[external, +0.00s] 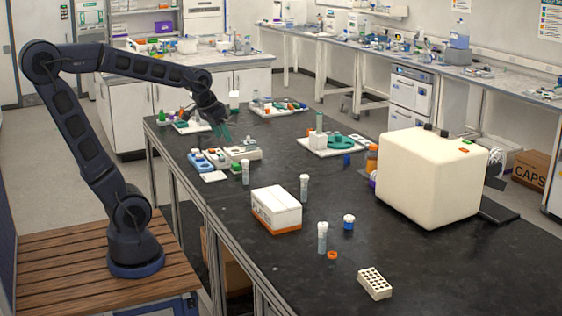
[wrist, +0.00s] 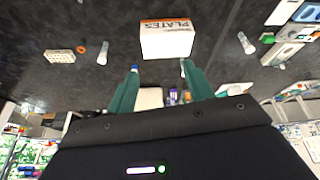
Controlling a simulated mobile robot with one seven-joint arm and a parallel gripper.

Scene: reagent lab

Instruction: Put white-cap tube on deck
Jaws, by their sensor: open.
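Three clear tubes with white caps stand on the black bench in the external view: one at the left (external: 245,174), one in the middle (external: 304,188) and one nearer the front (external: 322,240). In the wrist view, tubes show at left (wrist: 102,54) and right (wrist: 246,43); another is partly hidden by a finger. My gripper (external: 224,132) is open, with nothing held, above the bench's far left part, apart from the tubes. Its teal fingers are spread in the wrist view (wrist: 160,70). I cannot tell which surface is the deck; a white tray (external: 312,146) carries a green disc.
A PLATES box (external: 277,212) stands among the tubes. A large cream machine (external: 430,180) fills the right side. A blue-bodied jar (external: 348,224), orange ring (external: 332,255) and white rack (external: 374,284) lie forward. Blue-and-white devices (external: 208,160) are below my gripper. The front right bench is clear.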

